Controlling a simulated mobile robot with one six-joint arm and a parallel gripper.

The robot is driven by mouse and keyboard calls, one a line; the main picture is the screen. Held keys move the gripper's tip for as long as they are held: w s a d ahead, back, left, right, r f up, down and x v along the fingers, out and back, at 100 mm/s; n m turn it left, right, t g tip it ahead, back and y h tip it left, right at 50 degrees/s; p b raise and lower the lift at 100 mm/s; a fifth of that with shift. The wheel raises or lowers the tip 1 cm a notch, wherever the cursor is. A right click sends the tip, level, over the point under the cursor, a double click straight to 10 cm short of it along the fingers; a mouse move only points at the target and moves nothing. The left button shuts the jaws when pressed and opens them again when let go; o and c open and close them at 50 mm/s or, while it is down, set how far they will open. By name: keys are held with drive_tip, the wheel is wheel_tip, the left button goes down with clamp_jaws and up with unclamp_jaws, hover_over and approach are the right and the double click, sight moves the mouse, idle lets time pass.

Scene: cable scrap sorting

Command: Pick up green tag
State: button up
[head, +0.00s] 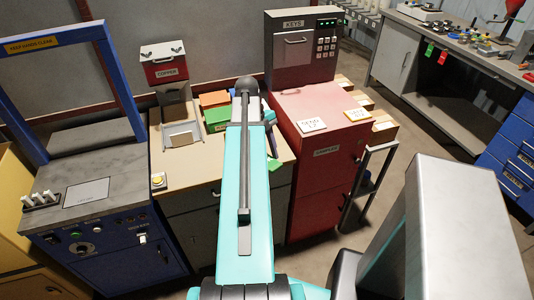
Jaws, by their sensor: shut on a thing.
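A small green tag (276,165) shows just right of my teal arm, in front of the bench's right end. My gripper (272,148) is mostly hidden behind my arm. It is shut, and the green tag shows at its end, so it appears to hold the tag. The fingertips themselves cannot be made out. Another green tag (429,50) hangs at the edge of the grey workbench on the right, beside a red tag (443,57).
The bench (200,165) bears green and orange bins (215,112), partly hidden by my arm. A red cabinet (320,170) with a keys box (303,48) stands to the right. A blue-framed machine (90,190) stands left. Open floor (420,135) lies right of the cabinet.

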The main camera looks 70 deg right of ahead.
idle(0.7)
drive_tip(key=w+a+r+n+t+h, duration=0.1)
drive_tip(key=w+a+r+n+h, duration=0.1)
drive_tip(key=w+a+n, duration=0.7)
drive_tip(key=w+a+r+n+t+h, duration=0.15)
drive_tip(key=w+n, duration=0.35)
drive_tip(key=w, duration=0.8)
drive_tip(key=w+a+r+n+h, duration=0.3)
drive_tip(key=w+a+n, duration=0.35)
drive_tip(key=w, duration=0.55)
drive_tip(key=w+a+r+n+t+y, duration=0.1)
drive_tip(key=w+a+n, duration=0.4)
drive_tip(key=a, duration=0.6)
drive_tip(key=w+a+r+n+t+y, duration=0.2)
drive_tip(key=w+a+r+n, duration=0.3)
drive_tip(key=a+n, duration=0.4)
drive_tip(key=w+a+r+n+t+y, duration=0.1)
drive_tip(key=w+a+n, duration=0.5)
drive_tip(key=a, duration=0.9)
wheel_tip(320, 180, up, 2)
drive_tip(key=shift+a+n+t, duration=0.2)
drive_tip(key=shift+n+t, duration=0.35)
drive_tip(key=shift+t, duration=0.3)
drive_tip(key=shift+d+y, duration=0.1)
drive_tip(key=shift+y, duration=0.15)
